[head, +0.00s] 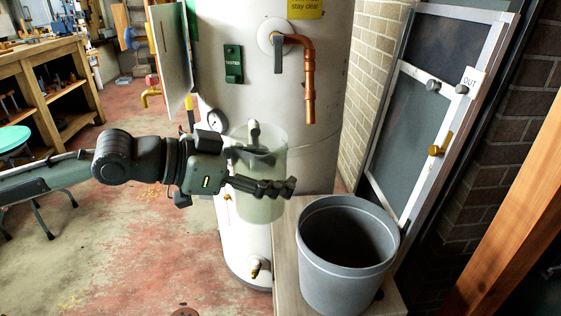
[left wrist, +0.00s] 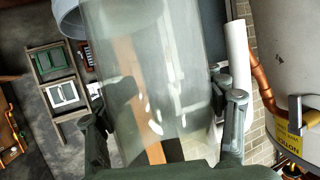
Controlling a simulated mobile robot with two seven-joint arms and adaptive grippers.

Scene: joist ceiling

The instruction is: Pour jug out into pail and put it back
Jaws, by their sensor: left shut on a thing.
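A clear, pale green jug (head: 262,208) is held upright in front of the big white tank, to the left of the pail and apart from it. My left gripper (head: 264,168) is shut around the jug's side, with a finger on either side. In the left wrist view the see-through jug (left wrist: 150,65) fills the middle between the fingers (left wrist: 165,128). I cannot tell how much is in it. The grey pail (head: 342,285) stands upright with its mouth open, and the inside I see is dark. My right gripper is not in view.
The pail stands on a pale wooden top (head: 287,265). Behind the jug is the white tank (head: 232,85) with a copper pipe (head: 309,90) and a gauge (head: 216,121). A framed panel (head: 410,130) leans behind the pail. A wooden beam (head: 515,230) slants at right.

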